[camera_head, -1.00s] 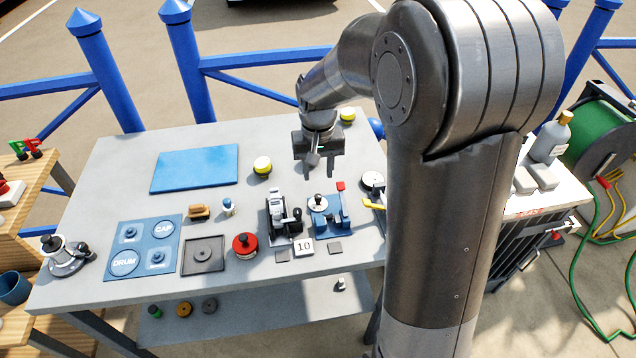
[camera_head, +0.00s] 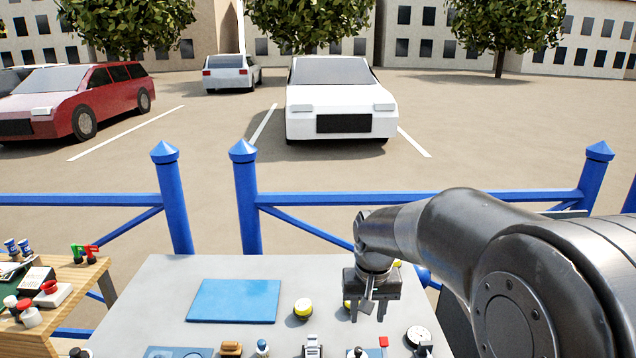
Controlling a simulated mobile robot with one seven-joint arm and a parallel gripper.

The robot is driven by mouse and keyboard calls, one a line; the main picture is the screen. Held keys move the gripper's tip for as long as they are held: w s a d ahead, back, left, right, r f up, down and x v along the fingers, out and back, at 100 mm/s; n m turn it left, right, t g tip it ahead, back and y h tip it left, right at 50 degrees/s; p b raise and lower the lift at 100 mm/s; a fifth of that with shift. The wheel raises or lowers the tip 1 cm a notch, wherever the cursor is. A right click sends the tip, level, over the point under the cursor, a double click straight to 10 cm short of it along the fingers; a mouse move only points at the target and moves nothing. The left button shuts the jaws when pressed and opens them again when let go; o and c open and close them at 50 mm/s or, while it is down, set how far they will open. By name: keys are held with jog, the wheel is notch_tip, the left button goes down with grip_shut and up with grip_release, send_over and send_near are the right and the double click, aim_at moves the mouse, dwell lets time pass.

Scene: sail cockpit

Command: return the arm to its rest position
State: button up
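My gripper (camera_head: 368,314) hangs pointing down over the right part of the grey table (camera_head: 160,290). Its two fingers are apart with nothing seen between them. My arm reaches in from the right edge, with its large dark joint at the lower right. The gripper appears to be above the table top, clear of the things on it.
A blue mat (camera_head: 234,301) lies on the table. A yellow-topped round object (camera_head: 303,308) stands left of the gripper. Several small tools are cut off along the bottom edge. A blue fence (camera_head: 330,198) runs behind; a wooden side table (camera_head: 75,290) stands left.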

jog(key=s+d+r+t, duration=0.1)
jog(key=s+r, duration=0.3)
jog(key=s, duration=0.5)
jog(key=s+d+r+t, duration=0.2)
jog(key=s+r+t, duration=0.1)
jog(key=s, duration=0.7)
jog(key=shift+s+d+r+t, duration=0.15)
jog(key=shift+s+r+t, duration=0.2)
jog(key=shift+r, duration=0.25)
jog(key=shift+o, duration=1.1)
jog(key=shift+s, duration=0.25)
jog(key=o, duration=0.3)
jog(key=shift+d, duration=0.1)
jog(key=shift+o, duration=0.8)
jog(key=shift+w+d+r, duration=0.1)
jog(key=shift+w+d, duration=0.1)
jog(key=shift+w, duration=0.1)
jog(key=o, duration=0.6)
jog(key=w+d+r+g, duration=0.1)
jog(key=w+d, duration=0.5)
jog(key=shift+d+r, duration=0.15)
jog(key=shift+d, duration=0.05)
jog(key=shift+o, duration=0.2)
jog(key=w+d+g, duration=0.2)
jog(key=w+d, duration=0.2)
jog(key=d, duration=0.5)
jog(key=shift+w+f, duration=0.25)
jog(key=shift+f, duration=0.15)
jog(key=x, duration=1)
